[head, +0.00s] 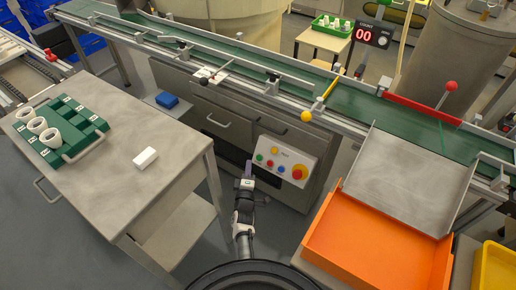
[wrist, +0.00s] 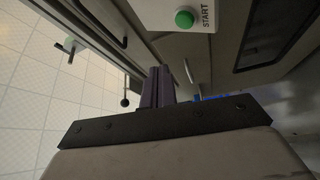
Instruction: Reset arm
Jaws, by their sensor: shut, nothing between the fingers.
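My gripper (head: 248,170) is in the lower middle of the head view, in front of the conveyor cabinet and left of the button panel (head: 283,160). In the wrist view its fingers (wrist: 157,86) are together and nothing shows between them. The arm extends forward from my base at the bottom of the head view. The green START button (wrist: 184,19) shows at the top of the wrist view, apart from the fingers.
A steel table (head: 118,187) at left holds a green rack (head: 82,120) with white cups and a white block (head: 145,158). A green conveyor (head: 220,50) crosses behind. An orange tray (head: 370,248) stands at lower right, a yellow bin (head: 496,268) beyond it.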

